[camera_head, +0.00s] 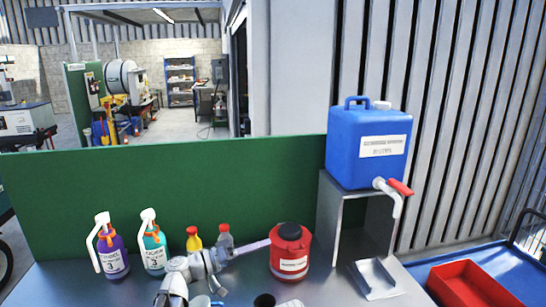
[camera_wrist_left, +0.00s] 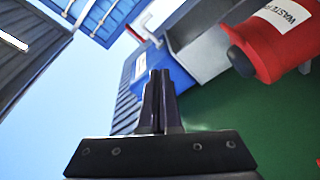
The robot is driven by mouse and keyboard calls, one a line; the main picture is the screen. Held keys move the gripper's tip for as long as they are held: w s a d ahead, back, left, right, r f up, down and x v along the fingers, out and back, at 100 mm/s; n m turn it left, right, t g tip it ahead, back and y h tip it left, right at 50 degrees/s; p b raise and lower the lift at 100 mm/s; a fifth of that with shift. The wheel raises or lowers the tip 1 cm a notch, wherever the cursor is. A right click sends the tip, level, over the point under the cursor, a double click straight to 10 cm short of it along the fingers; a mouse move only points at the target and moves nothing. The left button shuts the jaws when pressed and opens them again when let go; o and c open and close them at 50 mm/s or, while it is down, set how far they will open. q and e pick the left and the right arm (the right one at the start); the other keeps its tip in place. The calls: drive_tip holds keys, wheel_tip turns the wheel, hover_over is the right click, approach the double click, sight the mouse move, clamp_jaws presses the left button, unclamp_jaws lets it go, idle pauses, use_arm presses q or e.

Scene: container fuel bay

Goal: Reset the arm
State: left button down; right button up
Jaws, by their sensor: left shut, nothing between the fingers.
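My left gripper (camera_head: 264,243) reaches in from the lower left over the bench, its tip beside the red waste container (camera_head: 290,262). In the left wrist view, the two dark fingers (camera_wrist_left: 160,78) are together with nothing between them. The red container has a black lid and a white label, and it stands on the bench. It also shows at the upper right of the wrist view (camera_wrist_left: 280,45), apart from the fingers there. Whether the tip touches it cannot be told from the head view. My right gripper is not in view.
A blue jug (camera_head: 345,150) with a red-handled tap sits on a metal stand (camera_head: 330,190). Purple (camera_head: 113,262) and teal (camera_head: 153,255) spray bottles and two small bottles stand along the green panel (camera_head: 180,185). A metal holder (camera_head: 375,278) and red tray (camera_head: 475,285) are at right.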

use_arm(q)
drive_tip(key=s+a+f+g+y, duration=0.2)
drive_tip(key=s+f+y, duration=0.2)
drive_tip(key=f, duration=0.3)
drive_tip(key=s+a+f+n+g+y, duration=0.1)
drive_tip(key=s+a+f+g+y, duration=0.1)
drive_tip(key=s+f+y, duration=0.2)
drive_tip(key=s+a+f+g+y, duration=0.2)
drive_tip(key=s+f+y, duration=0.2)
drive_tip(key=f, duration=0.6)
drive_tip(key=shift+s+f, duration=0.15)
drive_tip(key=shift+s, duration=0.35)
drive_tip(key=s+a+y, duration=0.1)
drive_tip(key=a, duration=0.1)
drive_tip(key=s+a+f+n+y, duration=0.1)
drive_tip(key=a+y, duration=0.1)
drive_tip(key=s+a+f+y, duration=0.1)
drive_tip(key=a, duration=0.1)
drive_tip(key=shift+s+a+n+g+y, duration=0.2)
drive_tip(key=shift+n+g+y, duration=0.1)
drive_tip(key=shift+g, duration=0.1)
drive_tip(key=shift+s+a+y, duration=0.1)
drive_tip(key=shift+s+y, duration=0.25)
drive_tip(key=shift+y, duration=0.05)
drive_tip(key=s+d+m+g+y, duration=0.1)
drive_tip(key=s+d+m, duration=0.2)
drive_tip(key=d, duration=0.7)
drive_tip(key=shift+s+m, duration=0.3)
drive_tip(key=shift+s, duration=0.9)
